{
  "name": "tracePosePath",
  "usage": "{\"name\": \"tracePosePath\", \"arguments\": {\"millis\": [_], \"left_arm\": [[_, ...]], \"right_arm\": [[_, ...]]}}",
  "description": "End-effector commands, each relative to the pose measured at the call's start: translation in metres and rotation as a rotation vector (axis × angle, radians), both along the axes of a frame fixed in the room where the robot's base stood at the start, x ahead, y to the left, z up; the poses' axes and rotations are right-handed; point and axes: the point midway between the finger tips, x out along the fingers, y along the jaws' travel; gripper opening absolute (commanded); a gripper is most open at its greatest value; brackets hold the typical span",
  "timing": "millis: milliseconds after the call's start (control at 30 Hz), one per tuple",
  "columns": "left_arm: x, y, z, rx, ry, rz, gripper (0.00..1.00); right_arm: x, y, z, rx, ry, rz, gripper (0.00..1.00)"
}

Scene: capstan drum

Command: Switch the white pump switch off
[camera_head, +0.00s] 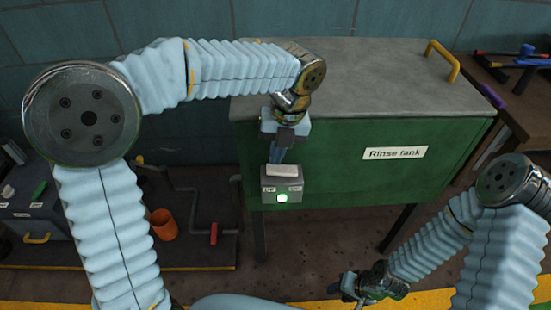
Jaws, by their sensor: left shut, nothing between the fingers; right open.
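The white pump switch (281,170) is a pale rocker on top of a small grey box on the front of the green rinse tank. A round light (282,198) on the box's front glows green-white, with small labels on either side, too small to read. My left gripper (277,158) points down with its fingers shut and empty, right at the rocker's back edge. I cannot tell whether the fingertips touch it. My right gripper (350,291) is low at the bottom right, open and far from the switch.
The green rinse tank (350,185) has a grey lid with a yellow handle (442,60). A workbench with coloured tools stands at the right. An orange cup (163,224), pipes and a red-handled valve (213,234) are at the lower left. Dark floor lies below the tank.

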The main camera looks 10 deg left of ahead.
Motion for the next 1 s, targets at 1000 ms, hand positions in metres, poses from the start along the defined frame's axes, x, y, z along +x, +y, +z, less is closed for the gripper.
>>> {"name": "tracePosePath", "arguments": {"millis": [1000], "left_arm": [[-0.002,0.005,-0.023,-0.083,-0.018,-0.004,0.0]], "right_arm": [[0.0,0.0,-0.007,-0.001,0.0,-0.001,0.43]]}}
